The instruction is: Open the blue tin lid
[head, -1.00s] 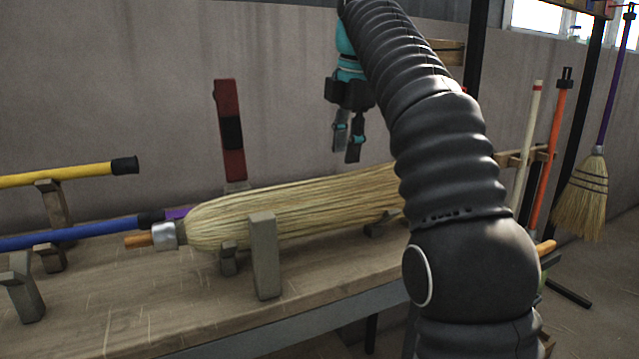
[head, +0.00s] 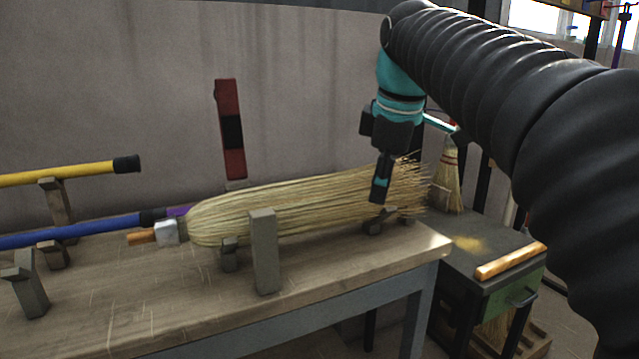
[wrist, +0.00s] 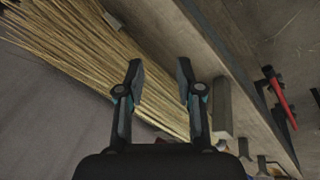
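I cannot make out a blue tin or its lid in either view. My gripper (head: 381,190) hangs in front of and over the right, bristle-tip end of the large straw broom head (head: 300,200) in the head view. In the wrist view my gripper (wrist: 160,72) has its two fingers apart with nothing between them. Straw bristles (wrist: 75,45) pass beyond the fingers there. Small coloured things at the lower right of the wrist view are too small to name.
The broom lies on a wooden bench (head: 110,310) beside an upright grey block (head: 264,250). Blue (head: 75,232) and yellow (head: 70,173) handles rest at left. A side cabinet (head: 500,292) with a green drawer front bears a wooden rod (head: 510,261), beyond the bench's right end.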

